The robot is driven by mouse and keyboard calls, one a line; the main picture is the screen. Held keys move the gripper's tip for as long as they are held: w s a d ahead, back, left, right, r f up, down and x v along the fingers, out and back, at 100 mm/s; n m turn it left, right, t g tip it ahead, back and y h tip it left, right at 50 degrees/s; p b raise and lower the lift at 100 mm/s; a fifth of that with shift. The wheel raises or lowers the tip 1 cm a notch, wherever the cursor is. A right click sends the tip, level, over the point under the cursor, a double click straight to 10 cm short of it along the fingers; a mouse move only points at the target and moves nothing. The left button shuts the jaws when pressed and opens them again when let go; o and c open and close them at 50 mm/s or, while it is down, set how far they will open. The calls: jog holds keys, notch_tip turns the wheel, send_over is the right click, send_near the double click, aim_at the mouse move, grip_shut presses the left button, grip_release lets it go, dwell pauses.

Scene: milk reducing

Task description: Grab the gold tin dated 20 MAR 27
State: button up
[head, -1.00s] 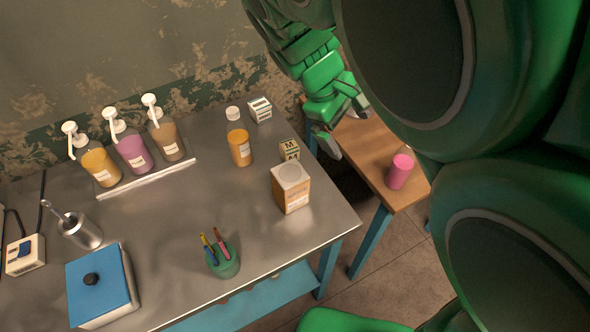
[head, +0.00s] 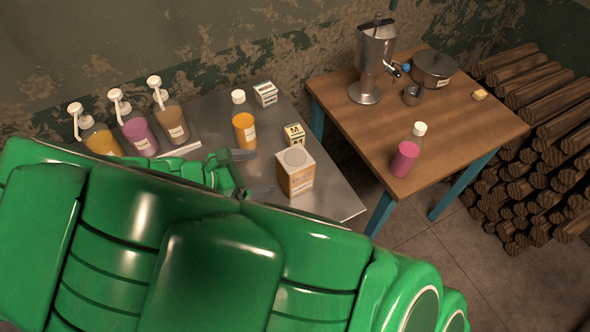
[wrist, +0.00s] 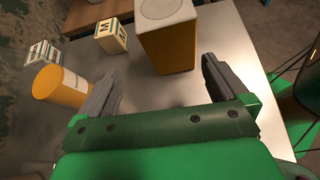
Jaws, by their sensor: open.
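The gold tin (head: 297,180) is a boxy gold-and-white container with a round lid, upright near the right end of the metal table. It also shows in the wrist view (wrist: 168,45), top centre. No date is readable on it. My gripper (head: 256,174) is open and empty, just left of the tin in the head view, with its fingers pointing toward it. In the wrist view my gripper (wrist: 160,78) has its fingers spread, with the tin ahead between their lines and not touching.
An orange bottle (head: 244,130) stands left of the tin, close to one finger. A small M box (head: 294,135) and a white carton (head: 266,94) stand behind. Pump bottles (head: 172,125) stand at the left. A wooden table (head: 370,125) holds a pink bottle (head: 405,158).

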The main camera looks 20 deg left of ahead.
aim_at(281, 170)
jog(key=d, duration=0.1)
jog(key=w+d+n+t+h, duration=0.1)
jog(key=d, duration=0.1)
jog(key=shift+w+f, duration=0.1)
jog(key=shift+f, duration=0.05)
jog(key=shift+x, duration=3.65)
jog(key=shift+f, duration=0.15)
jog(key=c, duration=1.4)
jog(key=shift+o, duration=0.2)
